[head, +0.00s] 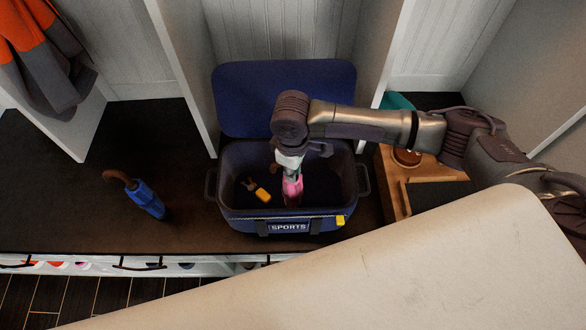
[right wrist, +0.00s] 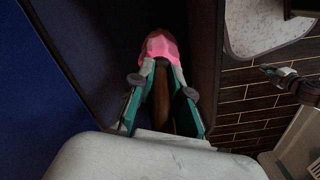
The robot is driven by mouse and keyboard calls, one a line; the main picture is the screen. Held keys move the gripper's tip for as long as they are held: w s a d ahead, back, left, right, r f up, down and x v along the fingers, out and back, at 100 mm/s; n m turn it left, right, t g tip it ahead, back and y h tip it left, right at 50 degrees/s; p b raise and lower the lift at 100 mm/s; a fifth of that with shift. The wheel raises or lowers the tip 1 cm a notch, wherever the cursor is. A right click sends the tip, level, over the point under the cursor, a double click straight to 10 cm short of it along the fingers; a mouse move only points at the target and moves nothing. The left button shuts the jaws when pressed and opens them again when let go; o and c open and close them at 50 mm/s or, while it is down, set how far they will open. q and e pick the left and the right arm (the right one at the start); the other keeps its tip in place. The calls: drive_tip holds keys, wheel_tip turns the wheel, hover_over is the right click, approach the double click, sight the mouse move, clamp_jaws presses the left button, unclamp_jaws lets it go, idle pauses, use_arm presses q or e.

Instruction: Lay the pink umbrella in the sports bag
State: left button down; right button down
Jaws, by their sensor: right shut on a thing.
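The blue sports bag (head: 235,212) stands open on the dark bench, its lid raised against the back, with the word SPORTS on its front. The pink umbrella (head: 292,190) is inside the bag's opening, under my right gripper (head: 290,172). In the right wrist view the gripper (right wrist: 163,85) is shut on the umbrella, with the pink part (right wrist: 160,46) beyond the fingertips and a brown handle between the fingers. Whether the umbrella touches the bag's floor is hidden.
A small yellow and dark item (head: 261,194) lies in the bag. A blue umbrella with a brown handle (head: 146,198) lies on the bench (head: 60,200) at left. A wooden tray (head: 425,195) stands right of the bag. An orange and grey coat (head: 40,60) hangs at upper left.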

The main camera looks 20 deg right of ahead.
use_arm(q)
drive_tip(key=shift+s, duration=0.3)
use_arm(e)
drive_tip(key=c, duration=1.1)
unclamp_jaws()
drive_tip(key=shift+f, duration=0.1)
use_arm(q)
drive_tip(key=shift+r+p, duration=0.35)
use_arm(e)
wheel_tip(320, 180, up, 12)
drive_tip(key=shift+a+r, duration=0.1)
drive_tip(key=shift+r, duration=0.1)
drive_tip(key=shift+s+f, duration=0.1)
drive_tip(key=shift+s, duration=0.05)
